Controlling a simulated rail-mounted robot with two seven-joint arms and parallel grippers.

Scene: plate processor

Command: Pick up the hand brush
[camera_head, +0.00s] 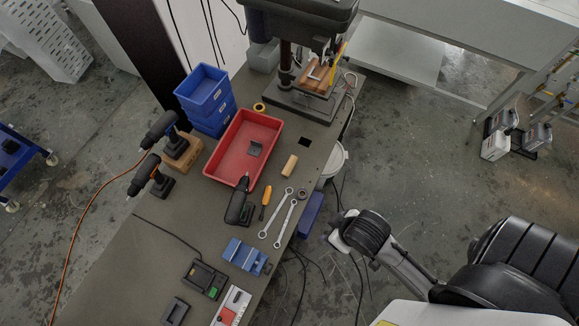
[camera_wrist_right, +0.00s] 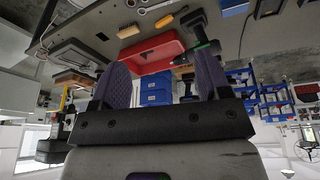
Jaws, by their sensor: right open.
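A small tan wooden piece (camera_head: 290,165), which looks like the hand brush, lies on the grey-green bench right of the red tray. Its bristles cannot be made out. It seems to show in the right wrist view as a tan piece (camera_wrist_right: 128,31) near the top. My right arm reaches in from the right in the head view, its end beyond the bench's right edge, apart from the tan piece. In the right wrist view my right gripper (camera_wrist_right: 163,80) has its two purple-grey fingers wide apart with nothing held between them. My left gripper is not in view.
The red tray (camera_head: 226,168) holds a small dark piece. Stacked blue bins (camera_head: 206,95), power drills (camera_head: 160,130), an orange-handled tool (camera_head: 266,198), wrenches (camera_head: 283,220) and a blue vise (camera_head: 245,256) crowd the bench. A drill press (camera_head: 300,95) stands at the far end.

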